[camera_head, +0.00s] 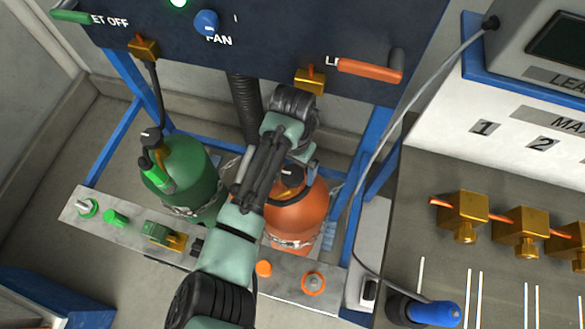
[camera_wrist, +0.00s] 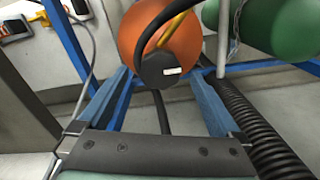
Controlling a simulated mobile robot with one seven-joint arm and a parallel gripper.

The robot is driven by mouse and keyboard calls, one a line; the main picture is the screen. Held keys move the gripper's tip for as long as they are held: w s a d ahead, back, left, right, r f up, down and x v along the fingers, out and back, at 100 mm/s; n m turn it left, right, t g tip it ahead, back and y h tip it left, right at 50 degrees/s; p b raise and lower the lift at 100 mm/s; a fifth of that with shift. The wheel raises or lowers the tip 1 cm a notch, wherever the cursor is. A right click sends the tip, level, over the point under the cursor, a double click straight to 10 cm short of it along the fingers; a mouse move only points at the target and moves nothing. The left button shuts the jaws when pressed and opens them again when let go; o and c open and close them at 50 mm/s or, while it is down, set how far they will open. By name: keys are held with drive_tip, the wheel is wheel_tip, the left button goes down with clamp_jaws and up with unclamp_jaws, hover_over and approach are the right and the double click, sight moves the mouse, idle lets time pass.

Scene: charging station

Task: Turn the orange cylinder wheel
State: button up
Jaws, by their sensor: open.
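The orange cylinder (camera_head: 297,222) stands behind the metal front rail, partly covered by my arm in the head view. Its dark top piece, apparently the wheel (camera_head: 289,178), shows just right of my forearm. In the wrist view the orange cylinder (camera_wrist: 182,45) is at the top, with the round dark wheel (camera_wrist: 153,70) and its pale mark facing me. My gripper (camera_wrist: 160,75) is open and empty, its two blue fingers apart. In the picture the wheel lies between and beyond the fingertips; I see no contact. In the head view my gripper is mostly hidden behind my arm.
A green cylinder (camera_head: 178,172) stands left of the orange one. A dark ribbed hose (camera_head: 243,105) hangs between them, close to my gripper in the wrist view (camera_wrist: 255,125). The dark panel (camera_head: 270,50) overhangs, with blue frame bars around. A grey cable (camera_head: 372,150) runs at right.

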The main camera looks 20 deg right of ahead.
sight(292, 176)
drive_tip(key=shift+w+f, duration=0.1)
drive_tip(key=shift+f, duration=1.1)
drive_tip(key=c, duration=1.3)
